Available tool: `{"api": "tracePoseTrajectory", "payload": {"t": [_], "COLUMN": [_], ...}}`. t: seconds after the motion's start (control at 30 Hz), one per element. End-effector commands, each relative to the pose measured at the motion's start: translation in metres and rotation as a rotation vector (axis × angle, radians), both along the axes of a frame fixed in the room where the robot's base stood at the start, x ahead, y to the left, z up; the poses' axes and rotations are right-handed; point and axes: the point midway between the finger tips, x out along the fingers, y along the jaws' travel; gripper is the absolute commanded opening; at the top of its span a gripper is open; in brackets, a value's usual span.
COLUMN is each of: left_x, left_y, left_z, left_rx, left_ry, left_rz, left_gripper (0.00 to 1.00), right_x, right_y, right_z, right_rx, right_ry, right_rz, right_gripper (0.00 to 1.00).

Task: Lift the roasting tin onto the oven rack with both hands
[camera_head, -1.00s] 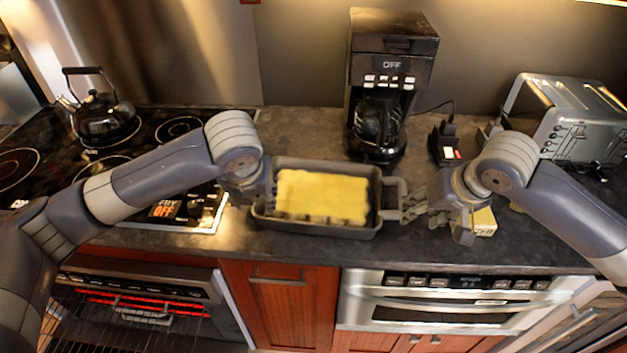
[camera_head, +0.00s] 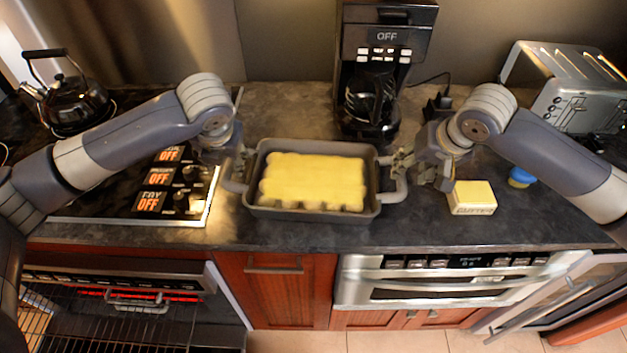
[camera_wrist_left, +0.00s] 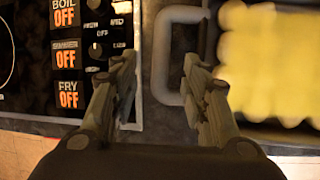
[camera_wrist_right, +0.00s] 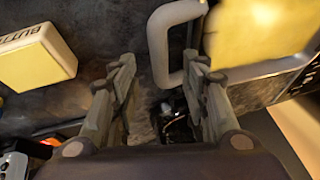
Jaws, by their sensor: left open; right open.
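The grey roasting tin (camera_head: 300,214) sits on the dark counter, filled with yellow food (camera_head: 312,182), with a loop handle at each end. My left gripper (camera_head: 238,163) is open at the tin's left handle (camera_head: 231,184). In the left wrist view the handle's outer bar (camera_wrist_left: 161,60) shows between the open fingers (camera_wrist_left: 160,65). My right gripper (camera_head: 412,160) is open at the right handle (camera_head: 400,188). In the right wrist view that handle (camera_wrist_right: 157,48) shows between the fingers (camera_wrist_right: 160,62). The oven rack (camera_head: 75,322) is low at the left, inside the open oven.
A butter block (camera_head: 471,197) and a blue-topped item (camera_head: 521,178) lie right of the tin. The coffee maker (camera_head: 385,60) stands behind it, the toaster (camera_head: 570,95) back right, the kettle (camera_head: 75,100) on the stove left. The counter before the tin is narrow but clear.

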Motion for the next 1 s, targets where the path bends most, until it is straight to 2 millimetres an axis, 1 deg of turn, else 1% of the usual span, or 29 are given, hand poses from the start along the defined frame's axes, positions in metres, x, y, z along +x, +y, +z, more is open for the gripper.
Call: {"api": "tracePoseTrajectory", "payload": {"t": [0.03, 0.2, 0.4, 0.53, 0.8, 0.83, 0.87, 0.9, 1.0], "left_x": [0.003, 0.015, 0.023, 0.026, 0.026, 0.026, 0.026, 0.026, 0.026], "left_y": [0.002, 0.007, 0.011, 0.011, 0.011, 0.011, 0.011, 0.011, 0.011], "left_z": [-0.010, -0.036, -0.056, -0.061, -0.062, -0.062, -0.061, -0.061, -0.061], "left_rx": [0.002, 0.001, 0.001, 0.001, 0.000, 0.000, 0.000, 0.000, 0.000], "left_ry": [0.005, 0.002, 0.001, -0.001, -0.001, -0.001, -0.001, -0.001, -0.001], "left_rz": [0.003, 0.001, 0.000, -0.002, -0.001, -0.001, -0.001, -0.001, -0.001], "left_gripper": [0.42, 0.42, 0.42, 0.42, 0.42, 0.38, 0.31, 0.22, 0.00], "right_x": [0.003, 0.015, 0.024, 0.026, 0.026, 0.026, 0.026, 0.026, 0.026], "right_y": [0.001, 0.006, 0.010, 0.011, 0.011, 0.011, 0.011, 0.011, 0.011], "right_z": [-0.010, -0.036, -0.056, -0.061, -0.061, -0.061, -0.061, -0.061, -0.061], "right_rx": [-0.001, -0.001, -0.001, -0.001, 0.000, 0.000, 0.000, 0.000, 0.000], "right_ry": [0.003, 0.001, 0.000, -0.001, -0.001, -0.001, -0.001, -0.001, -0.001], "right_rz": [-0.001, -0.001, 0.000, -0.001, 0.001, 0.001, 0.000, 0.000, 0.000], "right_gripper": [0.42, 0.42, 0.42, 0.42, 0.42, 0.38, 0.31, 0.22, 0.00]}}
